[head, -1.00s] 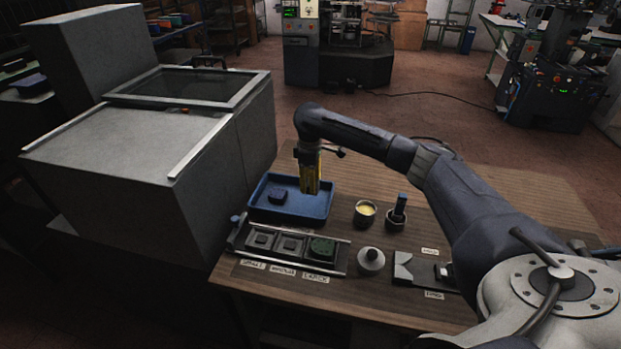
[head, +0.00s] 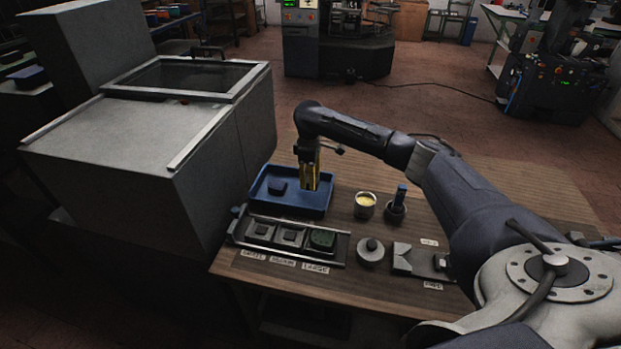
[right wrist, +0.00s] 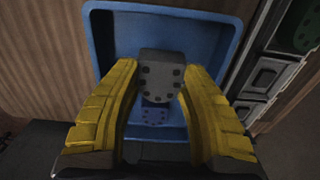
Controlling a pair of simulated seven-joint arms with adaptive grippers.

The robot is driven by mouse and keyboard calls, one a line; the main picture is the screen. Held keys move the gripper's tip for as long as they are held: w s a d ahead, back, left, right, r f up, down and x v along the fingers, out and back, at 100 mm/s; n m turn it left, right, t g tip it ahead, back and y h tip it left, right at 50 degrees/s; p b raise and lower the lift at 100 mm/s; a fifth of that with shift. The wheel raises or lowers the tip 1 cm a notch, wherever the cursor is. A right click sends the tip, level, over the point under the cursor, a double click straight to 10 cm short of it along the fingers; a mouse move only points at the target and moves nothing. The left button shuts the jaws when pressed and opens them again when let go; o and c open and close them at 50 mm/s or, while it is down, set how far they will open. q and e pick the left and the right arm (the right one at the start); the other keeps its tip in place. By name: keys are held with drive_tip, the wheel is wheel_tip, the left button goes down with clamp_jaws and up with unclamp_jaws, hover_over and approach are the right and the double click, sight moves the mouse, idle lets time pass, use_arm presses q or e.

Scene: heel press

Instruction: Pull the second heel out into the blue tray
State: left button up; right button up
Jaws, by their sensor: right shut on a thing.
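My right gripper (head: 309,187) is over the right part of the blue tray (head: 262,204), pointing down. In the right wrist view its yellow fingers (right wrist: 160,76) are shut on a grey heel block with dark holes in its face (right wrist: 161,66). The fingers hide this heel in the head view. A dark heel (head: 277,187) lies in the left part of the tray. It also shows in the right wrist view, bluish and partly hidden below the held heel (right wrist: 153,117). My left gripper is not in view.
A rack with several labelled slots (head: 290,238) stands in front of the tray, with a green round-cornered piece (head: 321,239) in its right slot. A large grey machine (head: 200,140) is close on the left.

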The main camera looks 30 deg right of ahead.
sight(311, 196)
drive_tip(key=shift+f, duration=2.4)
idle(0.6)
drive_tip(key=o, duration=1.5)
drive_tip(key=shift+r, duration=0.15)
drive_tip(key=shift+r, duration=3.35)
